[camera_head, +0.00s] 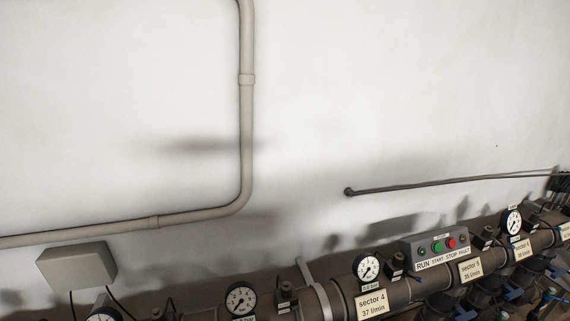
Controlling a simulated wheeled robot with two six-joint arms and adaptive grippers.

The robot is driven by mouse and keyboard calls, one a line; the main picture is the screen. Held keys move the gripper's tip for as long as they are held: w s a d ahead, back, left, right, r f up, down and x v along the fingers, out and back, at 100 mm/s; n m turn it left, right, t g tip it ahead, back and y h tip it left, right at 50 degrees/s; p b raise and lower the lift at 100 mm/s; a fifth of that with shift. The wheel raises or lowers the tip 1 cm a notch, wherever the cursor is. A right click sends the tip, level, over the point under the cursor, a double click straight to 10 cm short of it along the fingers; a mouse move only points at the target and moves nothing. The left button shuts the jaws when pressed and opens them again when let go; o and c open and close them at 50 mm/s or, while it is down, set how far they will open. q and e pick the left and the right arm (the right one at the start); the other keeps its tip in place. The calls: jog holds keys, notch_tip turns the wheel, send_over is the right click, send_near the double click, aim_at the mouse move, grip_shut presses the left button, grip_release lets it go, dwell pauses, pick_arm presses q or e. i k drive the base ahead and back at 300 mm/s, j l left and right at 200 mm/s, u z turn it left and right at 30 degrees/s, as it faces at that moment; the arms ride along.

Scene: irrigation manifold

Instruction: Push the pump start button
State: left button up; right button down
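The pump control box (436,250) is a small grey box at the lower right of the head view, behind the manifold pipe. Its label strip reads RUN, START, STOP, FAULT. A green button (438,247) sits above the START label, and a red button (451,243) sits to its right above STOP.
A thick dark manifold pipe (430,288) runs along the bottom right, with sector labels, valves with blue handles and round gauges (366,268). A grey junction box (77,266) and conduit (247,120) are on the white wall. The upper wall is mostly clear.

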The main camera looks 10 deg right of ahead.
aim_at(437, 247)
jog(key=z, duration=1.6)
